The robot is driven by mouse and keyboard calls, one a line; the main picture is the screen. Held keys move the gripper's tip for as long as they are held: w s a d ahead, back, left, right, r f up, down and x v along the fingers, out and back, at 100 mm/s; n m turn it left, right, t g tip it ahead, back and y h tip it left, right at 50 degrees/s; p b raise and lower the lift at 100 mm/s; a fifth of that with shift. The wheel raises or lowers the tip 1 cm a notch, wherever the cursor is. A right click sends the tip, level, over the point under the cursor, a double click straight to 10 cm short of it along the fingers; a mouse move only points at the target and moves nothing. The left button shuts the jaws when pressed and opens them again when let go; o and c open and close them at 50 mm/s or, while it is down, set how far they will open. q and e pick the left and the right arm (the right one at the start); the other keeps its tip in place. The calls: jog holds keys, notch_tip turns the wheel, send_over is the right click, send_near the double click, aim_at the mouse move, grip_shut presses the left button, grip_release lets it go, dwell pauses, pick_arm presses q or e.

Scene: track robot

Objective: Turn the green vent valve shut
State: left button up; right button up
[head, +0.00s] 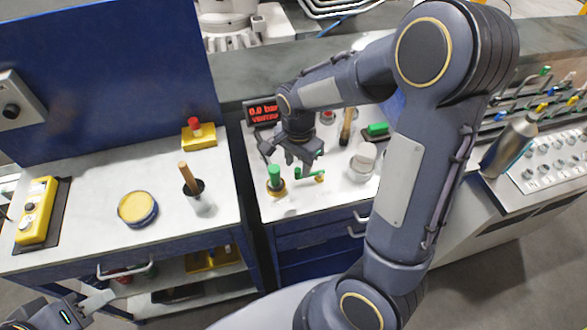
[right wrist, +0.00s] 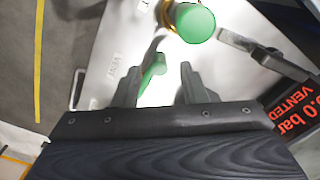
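A small green lever handle (head: 311,176) sits on a brass fitting on the white bench top, likely the vent valve. In the right wrist view the green lever (right wrist: 153,70) lies between and just beyond my fingertips, apart from them. A thicker green knob (head: 275,174) stands upright on a brass ring to its left; it also shows in the right wrist view (right wrist: 194,22). My right gripper (head: 292,157) hangs above and behind the lever, open and empty, fingers pointing down. My left gripper (head: 92,304) is low at the bottom left, partly cut off.
A red display (head: 263,112) reads 0.0 bar, VENTED. A white cylinder (head: 363,161), a green block (head: 377,129) and a wooden-handled tool (head: 346,126) stand right of the lever. The left bench (head: 100,178) holds a yellow-topped tin (head: 138,207) and a cup (head: 201,200).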

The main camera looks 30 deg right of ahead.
jog(key=shift+f, duration=1.85)
jog(key=shift+r, duration=0.1)
grip_shut()
